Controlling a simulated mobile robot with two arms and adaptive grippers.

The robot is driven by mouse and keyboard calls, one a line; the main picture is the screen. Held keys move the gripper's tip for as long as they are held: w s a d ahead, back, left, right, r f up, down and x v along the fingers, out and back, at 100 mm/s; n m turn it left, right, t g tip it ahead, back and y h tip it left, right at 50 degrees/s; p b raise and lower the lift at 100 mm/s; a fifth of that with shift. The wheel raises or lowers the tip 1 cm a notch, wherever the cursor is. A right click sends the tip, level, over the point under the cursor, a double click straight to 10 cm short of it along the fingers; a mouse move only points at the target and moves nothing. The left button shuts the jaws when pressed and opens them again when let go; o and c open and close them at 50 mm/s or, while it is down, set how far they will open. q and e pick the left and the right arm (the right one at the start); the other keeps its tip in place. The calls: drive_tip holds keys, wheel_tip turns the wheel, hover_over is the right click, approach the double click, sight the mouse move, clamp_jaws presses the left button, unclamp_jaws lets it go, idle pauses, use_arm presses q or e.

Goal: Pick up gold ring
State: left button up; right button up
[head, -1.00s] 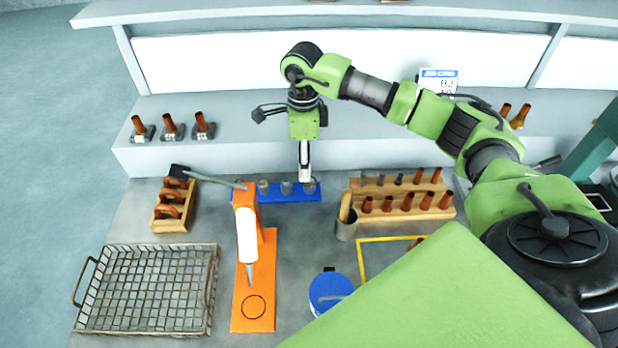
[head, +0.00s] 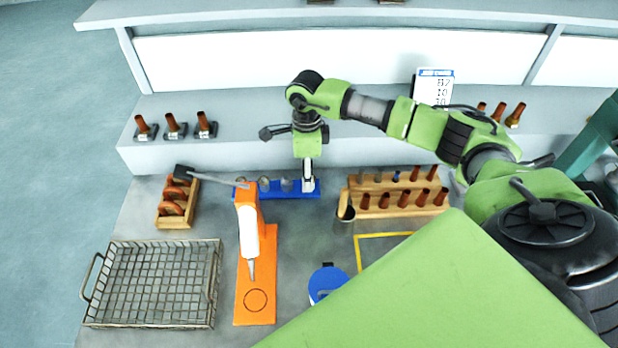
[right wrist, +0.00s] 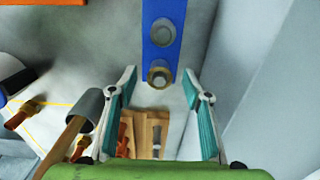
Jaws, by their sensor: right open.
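The gold ring (right wrist: 160,73) stands at the near end of a blue strip (right wrist: 160,10) in the right wrist view, with a silver ring (right wrist: 162,32) beyond it. My right gripper (right wrist: 160,77) is open, with one finger on each side of the gold ring in that picture. I cannot tell whether the fingers touch it. In the head view my right gripper (head: 309,186) points down at the right end of the blue strip (head: 275,195) and hides the ring there. My left gripper is not in view.
A grey ledge (head: 240,140) runs behind.

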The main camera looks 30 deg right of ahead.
drive_tip(key=shift+f, duration=0.2)
idle(0.4)
drive_tip(key=c, duration=0.9)
drive_tip(key=shift+r, duration=0.1)
